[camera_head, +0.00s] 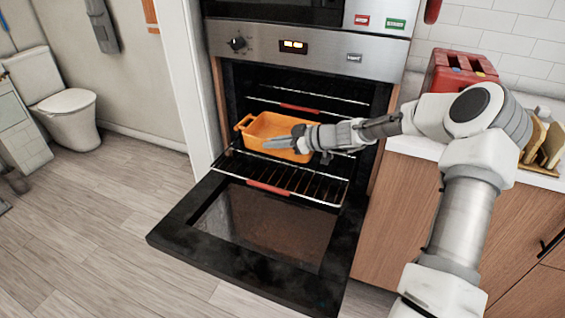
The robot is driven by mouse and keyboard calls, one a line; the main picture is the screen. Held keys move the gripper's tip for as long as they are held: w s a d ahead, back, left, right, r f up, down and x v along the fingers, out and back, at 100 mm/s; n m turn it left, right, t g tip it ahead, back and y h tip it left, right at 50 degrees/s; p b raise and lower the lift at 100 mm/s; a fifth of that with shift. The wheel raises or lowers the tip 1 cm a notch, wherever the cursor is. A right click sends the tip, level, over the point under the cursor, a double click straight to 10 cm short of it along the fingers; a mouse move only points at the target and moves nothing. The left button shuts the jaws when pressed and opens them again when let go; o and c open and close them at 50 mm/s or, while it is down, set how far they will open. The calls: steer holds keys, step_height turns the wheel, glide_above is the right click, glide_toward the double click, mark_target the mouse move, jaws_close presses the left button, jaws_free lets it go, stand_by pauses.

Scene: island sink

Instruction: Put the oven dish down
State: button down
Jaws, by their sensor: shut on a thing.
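An orange oven dish (265,128) with a raised handle at its left end is at the open oven (310,98). My gripper (292,140) reaches in from the right and is shut on the dish near its right end. The dish is over the lower pulled-out rack (290,181). I cannot tell whether its underside touches the rack. My gripper and wrist hide the dish's right end.
The oven door (262,225) is folded down in front. Another rack with a red strip (300,108) is higher in the oven. A counter with a red toaster (458,70) is at the right.

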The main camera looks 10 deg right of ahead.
step_height(320, 180, down, 8)
steer(key=shift+r+b, duration=0.1)
steer(key=shift+b, duration=0.3)
steer(key=c, duration=1)
jaws_free()
steer(key=p+v, duration=0.1)
steer(key=v, duration=1.1)
